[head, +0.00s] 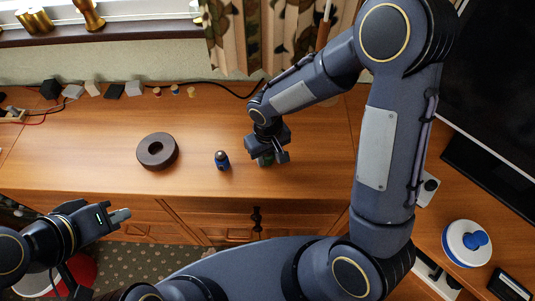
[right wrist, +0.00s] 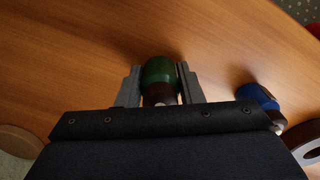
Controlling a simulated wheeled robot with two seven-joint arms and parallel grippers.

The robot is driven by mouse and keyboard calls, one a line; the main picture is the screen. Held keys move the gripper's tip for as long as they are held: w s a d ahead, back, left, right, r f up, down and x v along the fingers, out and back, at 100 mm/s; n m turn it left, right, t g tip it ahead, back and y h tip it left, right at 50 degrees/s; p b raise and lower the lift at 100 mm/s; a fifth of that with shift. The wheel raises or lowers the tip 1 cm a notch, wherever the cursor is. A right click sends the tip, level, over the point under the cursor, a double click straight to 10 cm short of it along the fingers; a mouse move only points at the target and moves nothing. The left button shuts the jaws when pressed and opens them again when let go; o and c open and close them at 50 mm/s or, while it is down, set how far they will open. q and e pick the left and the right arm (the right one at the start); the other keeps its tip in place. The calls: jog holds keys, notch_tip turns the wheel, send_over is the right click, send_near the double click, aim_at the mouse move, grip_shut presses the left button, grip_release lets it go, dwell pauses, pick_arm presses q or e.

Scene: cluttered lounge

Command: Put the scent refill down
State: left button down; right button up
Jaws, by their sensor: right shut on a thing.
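The scent refill (right wrist: 158,72), a small bottle with a green end and a dark brown part, is between the fingers of my right gripper (right wrist: 160,88) in the right wrist view. The gripper is shut on it. In the head view, my right gripper (head: 268,156) is low over the wooden cabinet top (head: 205,115), near its front edge, and mostly hides the refill. Whether the refill touches the wood I cannot tell. My left gripper (head: 120,216) is in front of the cabinet at lower left, away from the refill; its finger gap is not clear.
A similar small blue bottle (head: 222,160) stands left of my right gripper. A dark brown ring (head: 157,151) lies further left. Small blocks and cables line the back. A white and blue round object (head: 467,243) is at right. Wood behind the bottle is clear.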

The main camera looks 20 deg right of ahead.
jog(key=o, duration=1)
jog(key=shift+f, duration=0.1)
jog(key=shift+c, duration=0.2)
jog(key=shift+r+p, duration=0.3)
jog(key=shift+p, duration=0.05)
notch_tip(320, 180, up, 12)
jog(key=shift+f+p, duration=0.1)
jog(key=shift+p, duration=0.3)
jog(key=s+d+r+m+t+y, duration=0.2)
jog(key=s+d+r, duration=0.1)
jog(key=s, duration=0.5)
jog(key=s+d+r+m+t+y, duration=0.1)
jog(key=s+d+r+m+t, duration=0.1)
jog(key=s+d, duration=0.4)
notch_tip(320, 180, up, 2)
jog(key=shift+s+r+t+y, duration=0.2)
jog(key=shift+s+t+y, duration=0.2)
jog(key=shift+s+t, duration=0.5)
jog(key=shift+s, duration=0.1)
